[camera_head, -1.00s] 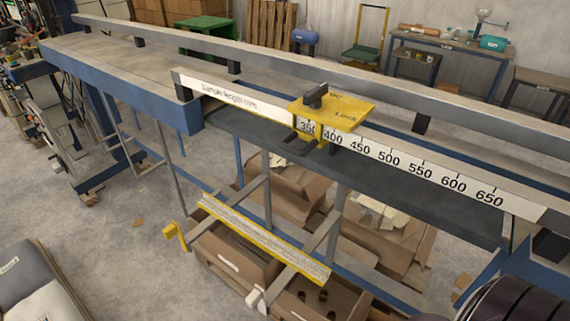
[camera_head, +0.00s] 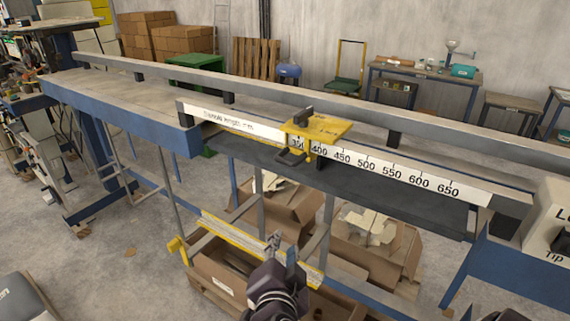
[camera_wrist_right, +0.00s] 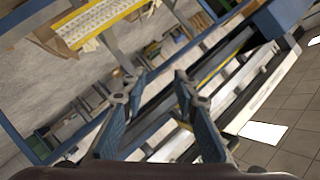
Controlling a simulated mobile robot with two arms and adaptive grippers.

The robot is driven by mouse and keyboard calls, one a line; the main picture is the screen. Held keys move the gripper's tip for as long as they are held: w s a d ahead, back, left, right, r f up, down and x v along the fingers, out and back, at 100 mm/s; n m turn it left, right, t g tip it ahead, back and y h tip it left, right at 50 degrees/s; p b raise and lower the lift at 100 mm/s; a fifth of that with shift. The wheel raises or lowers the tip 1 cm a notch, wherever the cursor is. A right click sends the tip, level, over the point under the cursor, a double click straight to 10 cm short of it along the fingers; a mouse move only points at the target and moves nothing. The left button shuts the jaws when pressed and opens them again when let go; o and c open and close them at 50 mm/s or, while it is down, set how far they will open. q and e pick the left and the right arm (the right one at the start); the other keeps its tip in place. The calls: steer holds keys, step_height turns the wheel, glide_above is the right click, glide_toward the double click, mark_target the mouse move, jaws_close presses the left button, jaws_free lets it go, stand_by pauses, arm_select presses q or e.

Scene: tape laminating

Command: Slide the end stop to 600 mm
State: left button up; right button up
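The yellow end stop (camera_head: 328,128), with a dark knob on top, sits on the white ruler (camera_head: 480,194) in the head view. It partly covers the 350 mark, just left of 400. The 600 mark (camera_head: 419,183) is uncovered farther right along the ruler. My right gripper (camera_head: 283,248) is below and in front of the end stop, apart from it. In the right wrist view its two fingers (camera_wrist_right: 158,80) are spread with nothing between them. My left gripper is not in view.
The ruler runs along a dark shelf (camera_head: 400,195) on a blue-framed bench. A yellow-edged bar (camera_head: 230,232) and open cardboard boxes (camera_head: 365,245) are below. A white labelled box (camera_head: 550,220) stands at the right end. The ruler right of the stop is clear.

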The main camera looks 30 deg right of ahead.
mark_target(285, 164)
step_height(285, 164, up, 15)
steer(key=m+t+h, duration=0.3)
steer(key=m+h, duration=0.2)
steer(key=m, duration=0.4)
steer(key=shift+m, duration=0.3)
steer(key=p+x, duration=0.1)
steer(key=x, duration=0.1)
steer(key=p+x, duration=0.2)
steer(key=r+p+x, duration=0.1)
steer(key=x, duration=0.2)
steer(key=shift+w+a+p, duration=0.2)
steer(key=shift+a+p, duration=0.15)
steer(key=shift+a, duration=0.05)
steer(key=shift+w+d, duration=0.25)
steer(key=shift+f, duration=0.1)
jaws_close()
